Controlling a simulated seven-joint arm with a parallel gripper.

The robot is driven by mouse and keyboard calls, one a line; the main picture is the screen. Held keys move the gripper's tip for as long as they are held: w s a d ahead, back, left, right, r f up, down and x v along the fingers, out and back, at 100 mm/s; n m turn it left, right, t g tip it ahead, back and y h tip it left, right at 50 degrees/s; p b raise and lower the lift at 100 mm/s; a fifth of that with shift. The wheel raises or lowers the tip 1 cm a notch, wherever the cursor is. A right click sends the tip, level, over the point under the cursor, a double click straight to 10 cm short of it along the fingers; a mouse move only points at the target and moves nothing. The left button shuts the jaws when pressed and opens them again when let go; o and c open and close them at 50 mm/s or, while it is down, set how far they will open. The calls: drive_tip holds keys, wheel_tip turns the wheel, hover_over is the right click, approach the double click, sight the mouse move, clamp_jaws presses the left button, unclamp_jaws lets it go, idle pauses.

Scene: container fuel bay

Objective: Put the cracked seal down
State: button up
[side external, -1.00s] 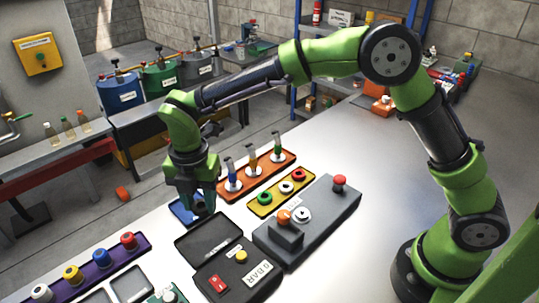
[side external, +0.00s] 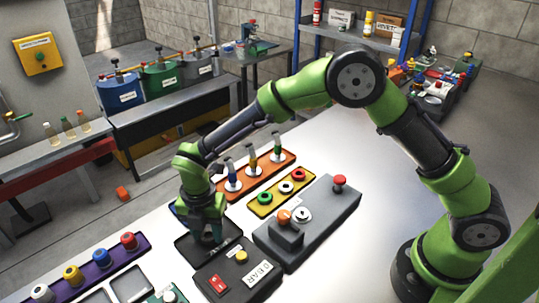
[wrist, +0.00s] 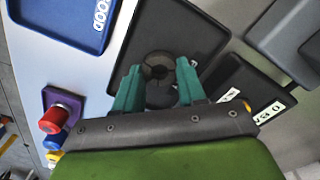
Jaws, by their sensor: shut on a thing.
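The cracked seal (wrist: 158,63) is a dark ring between my fingertips in the wrist view, with what looks like a break in it. My gripper (wrist: 158,70) is shut on it. It is over the black tray (wrist: 210,25), and a second dark round shape, perhaps a shadow or another ring, shows just nearer the palm. In the side view my gripper (side external: 209,238) is low over the black tray (side external: 232,247), and the seal is hidden there. I cannot tell whether the seal touches the tray floor.
A blue tray marked GOOD (wrist: 75,18) lies beside the black tray. A grey control box (side external: 310,222) with a red button, a yellow rack (side external: 281,198) of coloured rings and an orange rack (side external: 257,177) of vials stand close by. A purple rack (side external: 92,270) is front left.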

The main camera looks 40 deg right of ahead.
drive_tip(key=o, duration=1)
drive_tip(key=shift+f, duration=0.1)
